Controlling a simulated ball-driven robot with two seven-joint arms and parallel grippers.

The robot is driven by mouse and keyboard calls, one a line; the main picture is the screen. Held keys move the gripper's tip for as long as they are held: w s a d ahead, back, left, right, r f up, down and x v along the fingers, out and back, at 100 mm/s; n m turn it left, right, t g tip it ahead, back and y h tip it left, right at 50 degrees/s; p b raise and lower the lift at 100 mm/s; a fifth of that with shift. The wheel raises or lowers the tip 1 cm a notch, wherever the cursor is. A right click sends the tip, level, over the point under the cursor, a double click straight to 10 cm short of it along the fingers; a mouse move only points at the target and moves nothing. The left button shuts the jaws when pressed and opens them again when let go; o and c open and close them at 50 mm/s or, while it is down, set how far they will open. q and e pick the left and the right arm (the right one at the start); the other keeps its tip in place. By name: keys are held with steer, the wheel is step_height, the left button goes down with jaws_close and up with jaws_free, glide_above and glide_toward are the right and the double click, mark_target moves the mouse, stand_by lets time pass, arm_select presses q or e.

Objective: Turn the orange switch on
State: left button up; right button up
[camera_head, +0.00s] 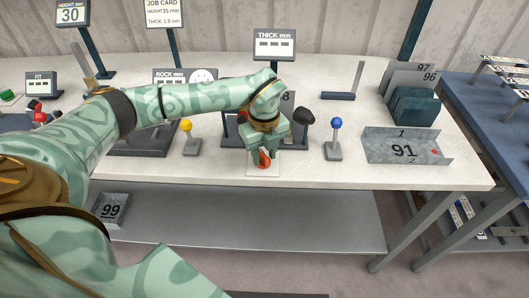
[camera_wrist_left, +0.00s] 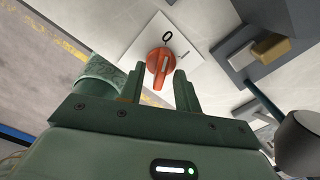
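The orange switch (camera_head: 265,158) is a rotary knob on a small white plate (camera_head: 257,171) at the front of the bench. In the left wrist view the knob (camera_wrist_left: 158,62) shows a pale line, and the plate (camera_wrist_left: 130,40) bears a black ring mark and a short line mark. My left gripper (camera_head: 262,160) points down over the knob and partly hides it in the head view. In the wrist view its two fingers (camera_wrist_left: 160,78) are apart, one each side of the knob, with gaps visible. Contact is not seen. My right gripper is not in view.
A blue-knobbed lever (camera_head: 335,138) stands right of the plate and a yellow-knobbed lever (camera_head: 190,138) left. A dark ball knob (camera_head: 303,116) is close to my left gripper.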

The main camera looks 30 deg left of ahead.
arm_select(q)
jaws_close()
steer(key=shift+r+m+p, duration=0.25)
steer(key=shift+m+p, duration=0.8)
steer(key=shift+m, duration=0.05)
steer(key=m+p, duration=0.2)
steer(key=m, duration=0.1)
steer(key=shift+a+p, duration=0.1)
steer(key=shift+p, duration=0.3)
steer(key=m+p, duration=0.2)
steer(key=m, duration=0.1)
steer(key=shift+m, duration=0.4)
steer(key=shift+a+f+m+p, duration=0.15)
steer(key=shift+m+p, duration=0.65)
steer(key=shift+m, duration=0.7)
